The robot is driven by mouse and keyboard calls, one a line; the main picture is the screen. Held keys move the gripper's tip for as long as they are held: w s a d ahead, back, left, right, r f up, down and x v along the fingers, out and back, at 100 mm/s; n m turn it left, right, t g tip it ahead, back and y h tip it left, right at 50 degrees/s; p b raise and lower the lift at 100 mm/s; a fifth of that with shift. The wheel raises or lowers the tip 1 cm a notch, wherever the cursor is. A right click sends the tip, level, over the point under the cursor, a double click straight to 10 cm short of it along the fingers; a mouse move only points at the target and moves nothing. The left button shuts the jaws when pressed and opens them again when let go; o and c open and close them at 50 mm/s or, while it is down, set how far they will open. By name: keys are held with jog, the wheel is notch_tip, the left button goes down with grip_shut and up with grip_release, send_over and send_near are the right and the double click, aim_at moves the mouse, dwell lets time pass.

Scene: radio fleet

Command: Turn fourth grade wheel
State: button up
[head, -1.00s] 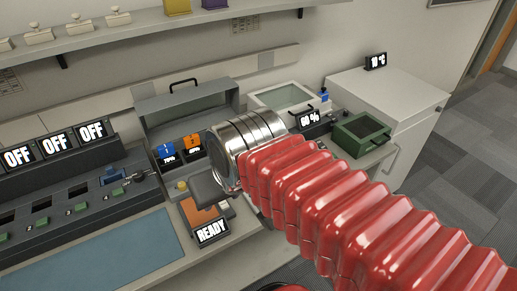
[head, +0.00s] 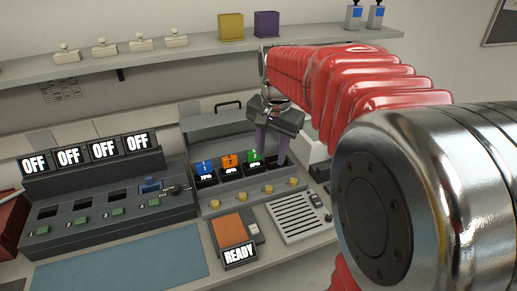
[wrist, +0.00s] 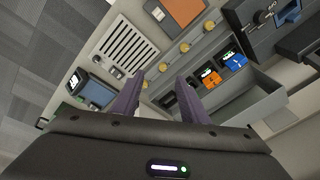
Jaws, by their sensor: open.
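A grey open-lidded case (head: 222,130) holds a row of battery-like blocks with blue (head: 205,167), orange (head: 230,161) and green (head: 254,158) tops. Several small yellow wheels line its front edge. The fourth, rightmost wheel (head: 293,182) is in clear view; the wrist view shows it (wrist: 145,84) close by the left fingertip. My gripper (head: 272,158) is open and empty, its purple fingers pointing down over the case's right end. In the wrist view, the fingers (wrist: 160,80) are spread apart. I cannot tell whether a finger touches the case. The fourth slot is partly hidden by a finger.
An orange-and-grey device with a READY display (head: 238,254) stands in front of the case. A white slatted panel (head: 296,213) lies to its right. A console with several OFF displays (head: 104,149) is at left. A shelf (head: 190,46) runs above. A blue mat (head: 120,262) is clear.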

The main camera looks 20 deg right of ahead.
jog(key=w+d+f+m+g, duration=0.1)
jog(key=w+d+f+m, duration=0.35)
jog(key=d, duration=0.25)
jog(key=m+g, duration=0.1)
jog(key=m, duration=0.2)
send_over(293, 180)
notch_tip(293, 180, down, 4)
jog(key=shift+d+y, duration=0.15)
jog(key=shift+y, duration=0.15)
jog(key=shift+f, duration=0.2)
notch_tip(293, 180, down, 14)
jog(key=shift+r, duration=0.2)
grip_shut()
